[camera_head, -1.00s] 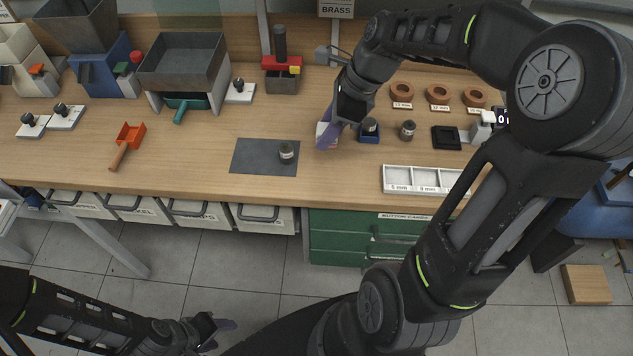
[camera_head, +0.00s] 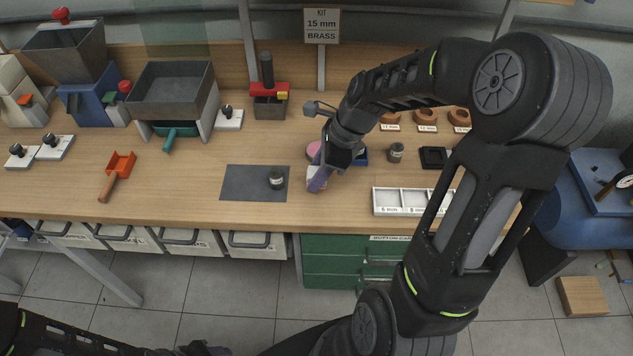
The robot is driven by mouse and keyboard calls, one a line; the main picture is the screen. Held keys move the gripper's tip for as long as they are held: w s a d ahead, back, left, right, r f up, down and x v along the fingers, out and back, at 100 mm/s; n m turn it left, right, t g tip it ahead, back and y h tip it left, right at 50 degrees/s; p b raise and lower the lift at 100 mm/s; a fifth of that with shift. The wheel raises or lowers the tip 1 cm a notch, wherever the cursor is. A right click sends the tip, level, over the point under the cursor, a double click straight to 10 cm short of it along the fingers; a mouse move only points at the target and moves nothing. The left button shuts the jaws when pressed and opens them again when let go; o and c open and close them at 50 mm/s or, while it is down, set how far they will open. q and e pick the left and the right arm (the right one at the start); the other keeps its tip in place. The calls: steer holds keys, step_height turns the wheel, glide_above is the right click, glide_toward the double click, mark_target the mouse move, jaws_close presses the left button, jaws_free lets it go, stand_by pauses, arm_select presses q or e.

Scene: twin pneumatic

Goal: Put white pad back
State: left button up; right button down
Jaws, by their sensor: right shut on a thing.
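My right gripper (camera_head: 318,180) is over the workbench, just right of the dark grey mat (camera_head: 240,183). A pink round piece (camera_head: 313,150) shows just behind the fingers, partly covered by the gripper. A blue holder (camera_head: 362,156) is partly hidden behind the gripper. My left gripper (camera_head: 208,351) is only a dark sliver at the bottom edge, and its fingers cannot be made out.
A small metal cylinder (camera_head: 276,179) stands on the mat, and another (camera_head: 396,152) stands right of the gripper. A white compartment tray (camera_head: 400,203) lies at the front right. White plates with black knobs (camera_head: 229,119) and an orange scoop (camera_head: 121,164) are to the left.

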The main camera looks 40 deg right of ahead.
steer(key=shift+f, duration=1.85)
steer(key=c, duration=0.9)
jaws_free()
steer(key=shift+f, duration=0.15)
steer(key=shift+c, duration=0.2)
steer(key=v, duration=1.2)
steer(key=shift+b, duration=0.45)
